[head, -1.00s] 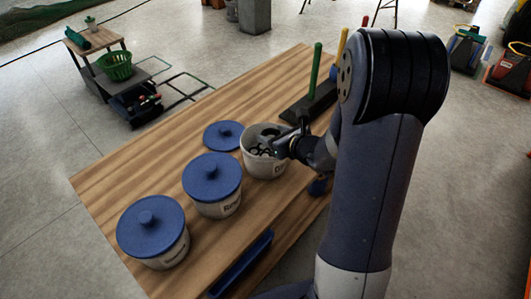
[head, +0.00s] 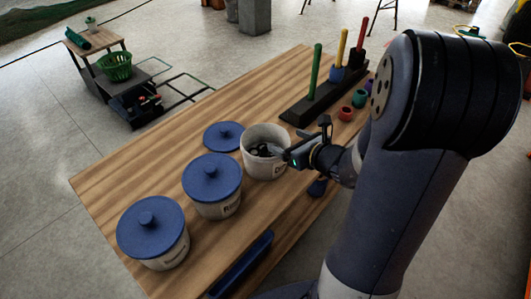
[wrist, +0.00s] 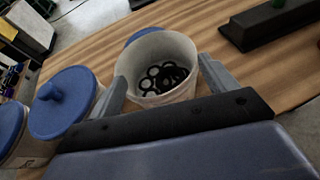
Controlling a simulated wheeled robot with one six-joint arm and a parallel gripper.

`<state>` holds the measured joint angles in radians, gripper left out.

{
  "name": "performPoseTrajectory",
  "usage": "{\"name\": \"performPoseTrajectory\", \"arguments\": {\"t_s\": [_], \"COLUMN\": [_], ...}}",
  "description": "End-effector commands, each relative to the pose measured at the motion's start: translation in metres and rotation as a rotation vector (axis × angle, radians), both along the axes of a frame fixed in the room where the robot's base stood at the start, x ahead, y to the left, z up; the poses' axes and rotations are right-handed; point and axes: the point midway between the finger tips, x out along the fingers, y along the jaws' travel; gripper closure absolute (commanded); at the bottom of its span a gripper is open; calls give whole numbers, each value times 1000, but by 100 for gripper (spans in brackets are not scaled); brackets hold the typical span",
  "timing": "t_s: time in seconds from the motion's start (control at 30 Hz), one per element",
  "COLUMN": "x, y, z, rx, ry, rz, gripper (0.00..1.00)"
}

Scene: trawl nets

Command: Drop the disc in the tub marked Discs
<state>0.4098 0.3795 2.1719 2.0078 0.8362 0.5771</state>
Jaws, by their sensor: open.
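The open white tub (head: 262,170) stands on the wooden table; its label starts with what looks like a D, the rest hidden or too small. Several dark ring-shaped discs (wrist: 165,77) lie inside it in the wrist view, and they show dimly in the head view (head: 262,150). I cannot tell one particular disc from the others. My gripper (head: 279,150) is open at the right side of the tub's rim, with nothing seen between its fingers. In the wrist view the fingers of my gripper (wrist: 160,68) appear on either side of the tub.
Two white tubs with blue lids, one in the middle (head: 212,185) and one nearer (head: 152,232), stand left of the open tub. A loose blue lid (head: 224,135) lies behind. A dark peg stand (head: 308,104), small coloured rings (head: 346,113) and a blue tray (head: 240,264) are also here.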

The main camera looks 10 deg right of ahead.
Motion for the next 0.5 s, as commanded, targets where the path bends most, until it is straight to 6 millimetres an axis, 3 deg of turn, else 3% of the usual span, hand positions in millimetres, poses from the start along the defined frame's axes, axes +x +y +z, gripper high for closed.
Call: {"name": "performPoseTrajectory", "arguments": {"t_s": [0.2,0.5], "x": [-24,-30], "y": [-11,-12], "z": [11,13], "rx": [-1,0], "ry": [0,1], "rz": [-3,0], "gripper": [20,20]}}
